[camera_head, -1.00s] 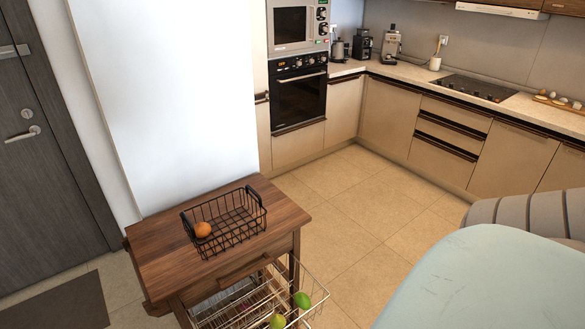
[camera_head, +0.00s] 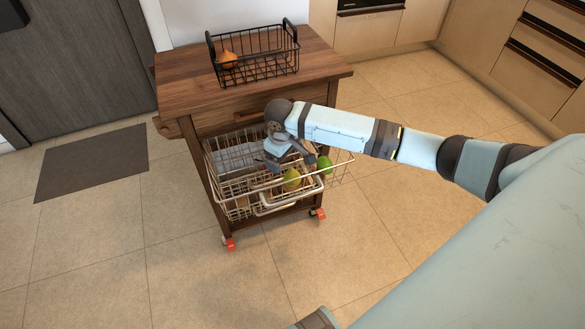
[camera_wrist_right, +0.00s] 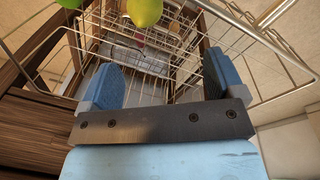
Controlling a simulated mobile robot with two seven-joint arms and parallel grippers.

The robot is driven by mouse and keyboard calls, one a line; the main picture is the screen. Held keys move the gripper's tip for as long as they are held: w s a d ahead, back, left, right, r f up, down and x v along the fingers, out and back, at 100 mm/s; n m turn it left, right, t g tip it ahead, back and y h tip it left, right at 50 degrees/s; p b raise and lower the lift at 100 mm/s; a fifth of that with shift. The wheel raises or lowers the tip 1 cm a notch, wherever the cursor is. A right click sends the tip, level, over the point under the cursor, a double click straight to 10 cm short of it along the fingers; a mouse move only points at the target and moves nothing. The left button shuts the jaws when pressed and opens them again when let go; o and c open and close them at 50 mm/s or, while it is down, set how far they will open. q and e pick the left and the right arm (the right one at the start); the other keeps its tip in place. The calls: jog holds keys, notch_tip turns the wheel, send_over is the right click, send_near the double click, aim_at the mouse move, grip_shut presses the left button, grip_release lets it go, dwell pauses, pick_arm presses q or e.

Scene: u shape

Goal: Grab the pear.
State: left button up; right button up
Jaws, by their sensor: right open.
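The pear (camera_head: 291,178) is yellow-green and sits in the wire basket (camera_head: 237,203) of the wooden cart, near its front right. It also shows at the top of the right wrist view (camera_wrist_right: 145,10), beyond my fingertips. My right gripper (camera_head: 289,163) is over the basket, just behind the pear in the head view. In the right wrist view the two blue finger pads (camera_wrist_right: 161,65) are wide apart with nothing between them but basket wires behind. My left gripper is not in view.
A green fruit (camera_head: 324,164) lies right of the pear; its edge shows in the right wrist view (camera_wrist_right: 70,3). The basket's wire rim surrounds the gripper. Above is the wooden cart top (camera_head: 180,84) with a black wire basket (camera_head: 262,68) holding an orange-brown item. The floor in front is clear.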

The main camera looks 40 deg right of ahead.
aim_at(291, 169)
jog(key=shift+w+d+g+h+b, duration=0.15)
jog(key=shift+w+d, duration=0.05)
jog(key=shift+d, duration=0.3)
jog(key=shift+w+d+g+h+b, duration=0.15)
jog(key=shift+d, duration=0.35)
jog(key=f, duration=0.2)
jog(key=f+b, duration=0.1)
jog(key=f, duration=0.2)
jog(key=d+f, duration=0.1)
jog(key=f, duration=0.1)
jog(key=shift+w+f+b, duration=0.15)
jog(key=shift+f+b, duration=0.15)
jog(key=shift+b, duration=0.05)
jog(key=shift+w+d+f+b, duration=0.15)
jog(key=shift+f+b, duration=0.35)
jog(key=shift+f, duration=0.9)
jog(key=shift+w+d+f+b, duration=0.1)
jog(key=shift+f+b, duration=0.35)
jog(key=shift+f, duration=0.9)
jog(key=shift+r, duration=0.1)
jog(key=c, duration=1.1)
